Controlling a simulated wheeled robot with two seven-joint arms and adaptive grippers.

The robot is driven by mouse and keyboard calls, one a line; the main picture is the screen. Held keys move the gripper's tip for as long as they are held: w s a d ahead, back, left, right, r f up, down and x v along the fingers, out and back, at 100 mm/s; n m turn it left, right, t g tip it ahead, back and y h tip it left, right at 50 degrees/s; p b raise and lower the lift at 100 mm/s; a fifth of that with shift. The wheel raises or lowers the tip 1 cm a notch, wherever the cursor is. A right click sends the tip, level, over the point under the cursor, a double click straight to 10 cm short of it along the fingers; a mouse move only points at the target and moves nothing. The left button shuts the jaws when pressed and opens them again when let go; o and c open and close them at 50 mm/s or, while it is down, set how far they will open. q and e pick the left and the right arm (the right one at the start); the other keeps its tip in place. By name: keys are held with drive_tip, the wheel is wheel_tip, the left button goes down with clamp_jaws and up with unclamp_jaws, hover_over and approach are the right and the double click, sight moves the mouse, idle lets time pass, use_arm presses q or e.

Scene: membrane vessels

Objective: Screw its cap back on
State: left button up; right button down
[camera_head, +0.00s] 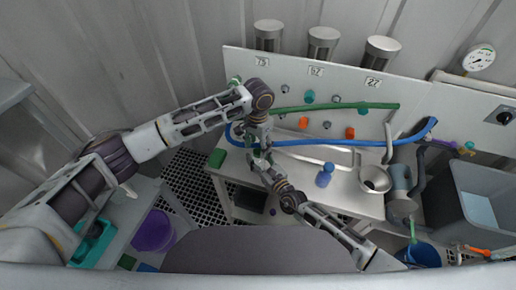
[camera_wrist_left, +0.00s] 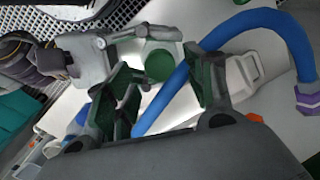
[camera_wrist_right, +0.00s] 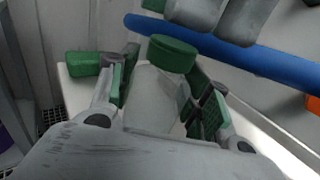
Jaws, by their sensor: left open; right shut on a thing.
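A white vessel (camera_wrist_right: 155,98) stands between the fingers of my right gripper (camera_wrist_right: 165,105), which is shut on it. The green cap (camera_wrist_right: 172,55) sits at the top of the vessel; whether it is threaded on cannot be told. In the left wrist view the cap (camera_wrist_left: 160,65) shows as a green disc between the fingers of my left gripper (camera_wrist_left: 163,88). That gripper is open, with its green-padded fingers apart and no visible contact with the cap. In the head view both grippers meet over the left end of the bench, and the vessel is mostly hidden.
A blue hose (camera_head: 330,143) runs close behind and beside the grippers. A green block (camera_wrist_right: 84,65) lies at the bench's left end. A blue bottle (camera_head: 325,175) and a metal funnel (camera_head: 375,180) stand to the right. A panel with a green pipe (camera_head: 340,106) rises behind.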

use_arm(q)
drive_tip(key=shift+r, duration=0.75)
drive_tip(key=shift+r, duration=0.1)
drive_tip(key=shift+c, duration=0.2)
drive_tip(key=shift+r, duration=1.8)
drive_tip(key=shift+f, duration=0.2)
drive_tip(key=shift+f, duration=3.85)
drive_tip(key=shift+c, duration=0.3)
drive_tip(key=c, duration=1)
